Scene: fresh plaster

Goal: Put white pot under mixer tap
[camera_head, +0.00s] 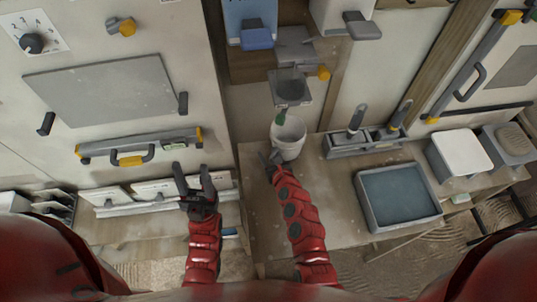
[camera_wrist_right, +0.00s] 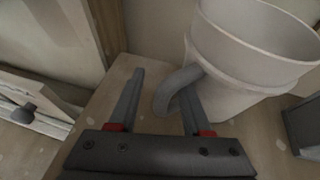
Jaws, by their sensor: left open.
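In the right wrist view the white pot (camera_wrist_right: 250,45) has a curved grey handle (camera_wrist_right: 178,90). My right gripper (camera_wrist_right: 160,100) is open at the handle, which reaches between its fingers near the right one. It shows beside the pot in the head view (camera_head: 270,160). My left gripper (camera_head: 190,172) is open and empty, away from the pot.
A tool holder (camera_head: 362,147) with upright handles stands right of the pot. A blue-grey tray (camera_head: 398,194) and a white-lidded box (camera_head: 459,153) are further right. Bare bench lies in front of the pot.

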